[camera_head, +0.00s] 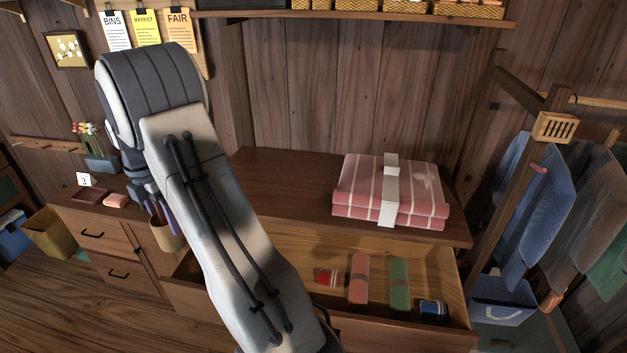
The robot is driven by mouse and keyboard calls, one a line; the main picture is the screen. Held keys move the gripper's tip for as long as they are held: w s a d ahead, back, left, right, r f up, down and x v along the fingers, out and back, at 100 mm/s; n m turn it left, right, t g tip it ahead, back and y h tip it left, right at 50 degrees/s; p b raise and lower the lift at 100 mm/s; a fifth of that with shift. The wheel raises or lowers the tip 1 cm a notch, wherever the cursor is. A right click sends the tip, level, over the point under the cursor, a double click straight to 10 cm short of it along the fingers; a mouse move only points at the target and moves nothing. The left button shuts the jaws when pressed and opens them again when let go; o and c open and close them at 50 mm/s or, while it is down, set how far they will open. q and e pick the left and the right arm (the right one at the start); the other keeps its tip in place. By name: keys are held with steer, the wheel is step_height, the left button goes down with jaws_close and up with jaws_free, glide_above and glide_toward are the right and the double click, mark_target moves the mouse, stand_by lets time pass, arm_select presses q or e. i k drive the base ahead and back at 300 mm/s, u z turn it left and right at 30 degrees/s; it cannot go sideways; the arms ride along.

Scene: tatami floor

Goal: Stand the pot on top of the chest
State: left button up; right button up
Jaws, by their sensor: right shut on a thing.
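A tan pot (168,236) with dark red and purple sticks in it shows upright beside my right forearm, which hides its right side. My right gripper (150,197) is at the pot's upper left, shut on it; the fingers are mostly hidden by my wrist and the sticks. The brown wooden chest (290,193) has a flat top, partly covered in view by my right arm. A folded pink striped cloth stack with a white band (345,203) lies on the right of that top. My left gripper is not in view.
An open drawer (290,243) juts out below the chest top, holding red and blue spools and pink and green rolls. The top left of the cloth is bare. A flower planter (101,164) stands at left. Clothes hang at right (530,190). A yellow bin (50,235) stands far left.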

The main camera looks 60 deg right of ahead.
mark_target(291, 191)
steer(key=i, duration=1.4)
steer(key=z, duration=1.65)
